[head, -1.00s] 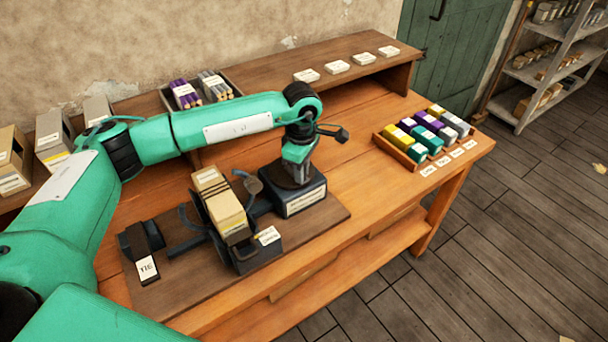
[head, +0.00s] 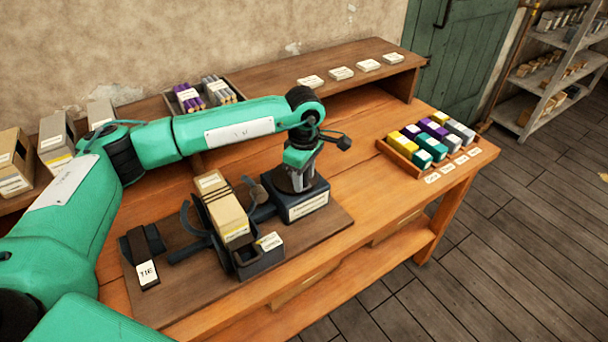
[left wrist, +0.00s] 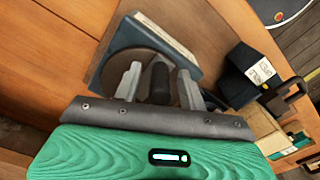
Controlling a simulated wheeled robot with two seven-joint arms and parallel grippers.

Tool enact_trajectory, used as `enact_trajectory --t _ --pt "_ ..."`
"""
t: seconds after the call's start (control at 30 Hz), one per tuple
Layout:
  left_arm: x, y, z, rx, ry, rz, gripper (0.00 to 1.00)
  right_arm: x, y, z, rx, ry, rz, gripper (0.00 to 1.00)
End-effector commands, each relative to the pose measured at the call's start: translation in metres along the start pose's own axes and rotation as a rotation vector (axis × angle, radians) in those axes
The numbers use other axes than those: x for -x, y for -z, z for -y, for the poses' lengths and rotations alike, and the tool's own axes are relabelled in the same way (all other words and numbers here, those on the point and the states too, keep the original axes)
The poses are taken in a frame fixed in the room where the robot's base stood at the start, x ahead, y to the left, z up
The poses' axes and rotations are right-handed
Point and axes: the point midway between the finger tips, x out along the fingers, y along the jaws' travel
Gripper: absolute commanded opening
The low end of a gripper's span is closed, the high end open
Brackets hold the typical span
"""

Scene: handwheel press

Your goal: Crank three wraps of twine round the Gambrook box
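A tan box (head: 221,205), its name not readable, stands in a dark cradle with dark strands across its side. A curved dark arm (head: 187,222) stands beside it. To its right is a dark block (head: 306,201) with a pale label and a round wheel on top; the block also shows in the left wrist view (left wrist: 165,42). My left gripper (head: 297,178) points down over the wheel. In the left wrist view its two fingers (left wrist: 158,88) stand either side of a dark upright handle (left wrist: 159,78), with narrow gaps visible. My right gripper is not in view.
A dark block with a "TIE" label (head: 147,273) sits on the base board's left end. Tan boxes (head: 57,138) stand at the back left. An orange tray (head: 396,157) of coloured blocks is at the right. Bench between board and tray is clear.

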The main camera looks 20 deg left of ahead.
Motion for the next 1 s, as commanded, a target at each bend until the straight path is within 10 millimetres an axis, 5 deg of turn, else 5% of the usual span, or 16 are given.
enact_trajectory --t 0.27,0.7,1.0 --pt "0.011 0.0 -0.001 0.0 -0.002 -0.001 0.41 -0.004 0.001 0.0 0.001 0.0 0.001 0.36" --pt "0.105 0.0 -0.001 0.0 -0.004 -0.001 0.41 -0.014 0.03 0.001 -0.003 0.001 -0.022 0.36" --pt "0.137 0.0 0.0 0.0 0.0 0.0 0.41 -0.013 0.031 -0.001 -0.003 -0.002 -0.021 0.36"
